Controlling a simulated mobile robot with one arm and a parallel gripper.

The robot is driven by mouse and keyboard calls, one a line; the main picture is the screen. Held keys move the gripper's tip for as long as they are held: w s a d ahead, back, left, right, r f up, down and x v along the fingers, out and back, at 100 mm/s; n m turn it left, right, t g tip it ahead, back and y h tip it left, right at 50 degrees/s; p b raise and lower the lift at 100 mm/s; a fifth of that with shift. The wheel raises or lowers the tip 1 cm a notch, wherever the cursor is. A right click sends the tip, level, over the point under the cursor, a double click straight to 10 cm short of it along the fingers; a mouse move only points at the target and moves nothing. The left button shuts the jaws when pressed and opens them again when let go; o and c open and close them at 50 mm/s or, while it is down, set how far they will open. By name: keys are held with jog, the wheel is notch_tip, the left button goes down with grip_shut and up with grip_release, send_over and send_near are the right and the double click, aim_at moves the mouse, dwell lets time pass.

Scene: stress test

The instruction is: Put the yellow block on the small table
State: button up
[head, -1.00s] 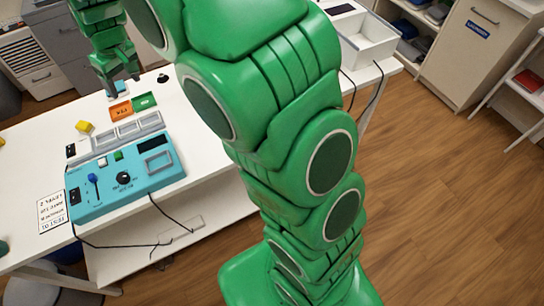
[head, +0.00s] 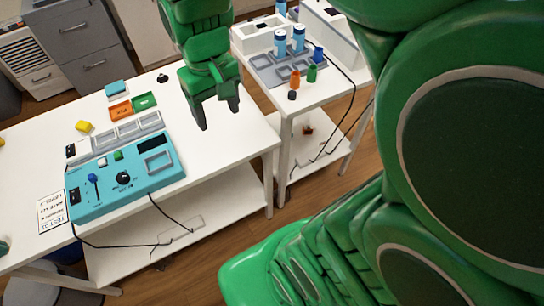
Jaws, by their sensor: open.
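The yellow block (head: 84,127) lies on the white table (head: 225,150) at the left, behind the blue control panel. My gripper (head: 217,113) is open with its fingers pointing down, over the right part of that table, well to the right of the block. Nothing shows between its fingers. A smaller white table (head: 322,93) stands to the right, across a narrow gap. It bears a grey tray, bottles and small coloured pieces.
The blue control panel (head: 130,178) with knobs and trailing cables takes up the table's front left. My arm hides much of the right side.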

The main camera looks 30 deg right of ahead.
jog(key=s+d, duration=0.1)
jog(key=s, duration=0.4)
jog(key=s+d+m+g, duration=0.1)
jog(key=s, duration=0.4)
jog(key=s+d+f+m, duration=0.1)
jog(key=s+d, duration=0.1)
jog(key=s, duration=0.3)
jog(key=shift+w, duration=0.15)
